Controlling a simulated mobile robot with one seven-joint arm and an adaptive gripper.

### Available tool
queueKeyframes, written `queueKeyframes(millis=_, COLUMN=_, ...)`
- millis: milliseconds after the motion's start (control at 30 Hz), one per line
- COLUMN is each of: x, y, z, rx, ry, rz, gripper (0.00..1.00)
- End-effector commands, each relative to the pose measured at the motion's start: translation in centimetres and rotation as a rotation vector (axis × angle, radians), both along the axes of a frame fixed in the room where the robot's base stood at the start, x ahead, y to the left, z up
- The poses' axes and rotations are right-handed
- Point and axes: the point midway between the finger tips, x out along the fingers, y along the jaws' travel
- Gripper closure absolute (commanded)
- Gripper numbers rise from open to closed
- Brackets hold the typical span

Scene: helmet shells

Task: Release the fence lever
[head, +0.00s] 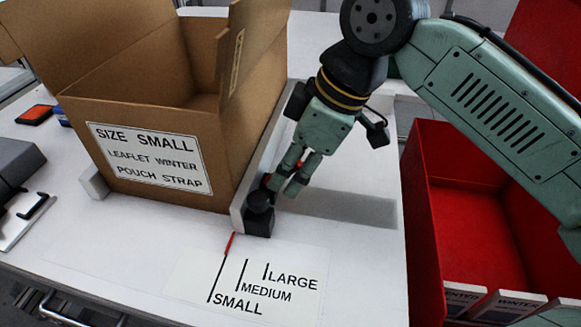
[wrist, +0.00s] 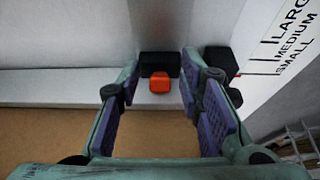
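The fence (head: 262,155) is a light grey upright plate along the right side of the cardboard box. A black clamp block (head: 260,214) sits at its near end, with the red-orange lever (head: 267,182) just above, partly hidden by my fingers. In the wrist view the orange lever (wrist: 160,83) shows between my fingertips, in front of a black block (wrist: 158,64). My gripper (head: 287,178) is open around the lever, with a visible gap on each side. A red pointer (head: 229,244) lines up with the top of the SMALL line on the printed scale (head: 245,283).
The open cardboard box (head: 200,185), labelled SIZE SMALL, stands left of the fence, a small grey block (head: 94,184) at its corner. A red bin (head: 424,230) with white packets is at the right. The white table (head: 345,250) is clear between fence and bin.

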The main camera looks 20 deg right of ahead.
Motion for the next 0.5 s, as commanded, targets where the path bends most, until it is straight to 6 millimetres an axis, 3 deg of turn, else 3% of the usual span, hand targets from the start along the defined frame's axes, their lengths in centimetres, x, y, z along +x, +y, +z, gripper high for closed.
queueKeyframes(millis=333, x=0.08, y=0.11, z=-0.38, rx=-0.001, ry=0.001, rz=0.000, gripper=0.67)
queueKeyframes(millis=500, x=0.07, y=0.11, z=-0.37, rx=-0.001, ry=0.001, rz=0.000, gripper=0.79)
